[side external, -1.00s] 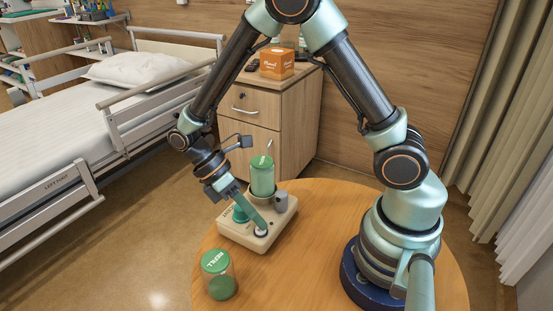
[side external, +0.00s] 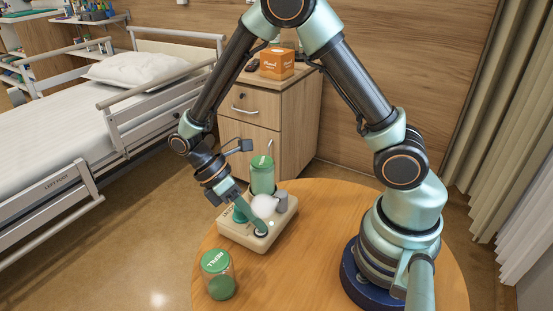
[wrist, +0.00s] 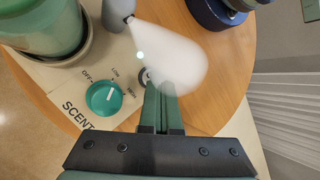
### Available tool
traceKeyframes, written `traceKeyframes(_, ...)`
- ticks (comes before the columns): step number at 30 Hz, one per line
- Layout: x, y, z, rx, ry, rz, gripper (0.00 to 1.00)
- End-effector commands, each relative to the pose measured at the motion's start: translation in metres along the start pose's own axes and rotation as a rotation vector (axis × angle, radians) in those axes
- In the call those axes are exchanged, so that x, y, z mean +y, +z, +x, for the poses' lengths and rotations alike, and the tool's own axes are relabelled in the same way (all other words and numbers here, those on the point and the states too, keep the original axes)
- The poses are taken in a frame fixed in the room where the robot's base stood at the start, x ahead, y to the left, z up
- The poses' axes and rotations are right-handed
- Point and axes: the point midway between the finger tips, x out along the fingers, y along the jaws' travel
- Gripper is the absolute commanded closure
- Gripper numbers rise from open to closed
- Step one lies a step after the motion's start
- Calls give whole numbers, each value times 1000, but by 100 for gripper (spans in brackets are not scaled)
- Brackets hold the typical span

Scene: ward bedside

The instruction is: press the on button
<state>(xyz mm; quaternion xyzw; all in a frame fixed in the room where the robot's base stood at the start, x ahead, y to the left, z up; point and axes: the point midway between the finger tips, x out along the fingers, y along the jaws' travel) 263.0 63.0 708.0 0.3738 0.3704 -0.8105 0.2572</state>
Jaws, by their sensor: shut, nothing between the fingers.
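A beige scent device (side external: 232,231) stands on the round table, with a green canister (side external: 262,175) upright at its back. A round button (side external: 261,234) is at its front; in the wrist view a rim of the button (wrist: 146,74) shows beside my fingertips, which hide the rest. My gripper (side external: 260,229) is shut and empty, pointing down with its tips at the button, seemingly touching it. White mist (wrist: 178,62) comes from the grey nozzle (wrist: 117,8). A small light (wrist: 140,55) glows white near the button. A teal knob (wrist: 103,97) is marked off, low and high.
A green-lidded refill jar (side external: 217,275) stands at the table's (side external: 310,225) front left edge. My base takes up the right side. A bed (side external: 60,135) and a bedside cabinet (side external: 250,107) with an orange tissue box (side external: 276,64) are behind.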

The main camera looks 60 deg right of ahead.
Motion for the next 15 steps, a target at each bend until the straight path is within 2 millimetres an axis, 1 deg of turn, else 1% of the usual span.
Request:
traceKeyframes(8, -1, 1, -2, 1, 1, 0, 100)
traceKeyframes(15, -6, 6, -11, 1, 1, 0, 100)
